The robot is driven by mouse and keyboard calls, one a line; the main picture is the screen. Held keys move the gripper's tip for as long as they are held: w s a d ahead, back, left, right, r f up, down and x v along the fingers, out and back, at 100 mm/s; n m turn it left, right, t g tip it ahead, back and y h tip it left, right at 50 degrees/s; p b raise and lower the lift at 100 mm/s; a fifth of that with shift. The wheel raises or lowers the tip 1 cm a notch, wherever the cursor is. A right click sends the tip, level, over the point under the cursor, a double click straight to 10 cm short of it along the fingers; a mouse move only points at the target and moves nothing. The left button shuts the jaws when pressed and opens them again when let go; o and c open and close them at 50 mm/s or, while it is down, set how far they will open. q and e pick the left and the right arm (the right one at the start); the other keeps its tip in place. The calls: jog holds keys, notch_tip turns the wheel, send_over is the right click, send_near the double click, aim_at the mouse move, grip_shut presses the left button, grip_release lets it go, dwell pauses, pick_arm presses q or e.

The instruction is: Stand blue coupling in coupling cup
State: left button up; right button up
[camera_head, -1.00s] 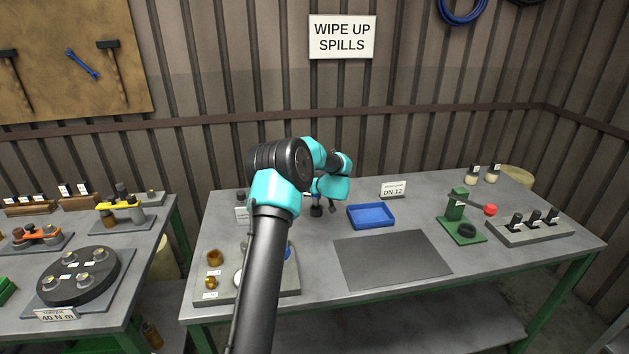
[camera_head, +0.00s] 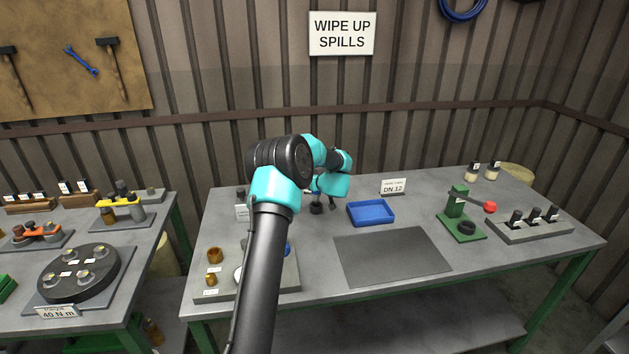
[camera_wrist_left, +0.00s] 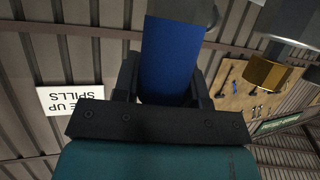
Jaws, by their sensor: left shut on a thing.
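In the left wrist view the blue coupling (camera_wrist_left: 170,58) is between the fingers of my left gripper (camera_wrist_left: 165,85), which is shut on it. A grey part (camera_wrist_left: 183,10) shows at its far end. In the head view my left gripper (camera_head: 323,192) is over the back middle of the right table, mostly hidden by my own wrist. A small dark round cup-like part (camera_head: 316,209) stands right under it, likely the coupling cup. I cannot tell whether the coupling is inside it or just above. My right gripper is not in view.
A blue tray (camera_head: 371,222) lies just right of the gripper. A dark mat (camera_head: 392,257) lies in front. A board (camera_head: 285,283) with brass fittings (camera_head: 214,256) is at the front left, partly behind my arm. A green press (camera_head: 459,205) stands at right.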

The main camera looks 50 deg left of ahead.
pick_arm(q)
jog(key=shift+f, duration=1.9)
dwell(0.6)
jog(key=o, duration=1.3)
jog(key=shift+c, duration=0.2)
jog(key=shift+d, duration=0.1)
jog(key=v, duration=1.7)
jog(key=shift+d, duration=0.1)
jog(key=shift+r, duration=0.1)
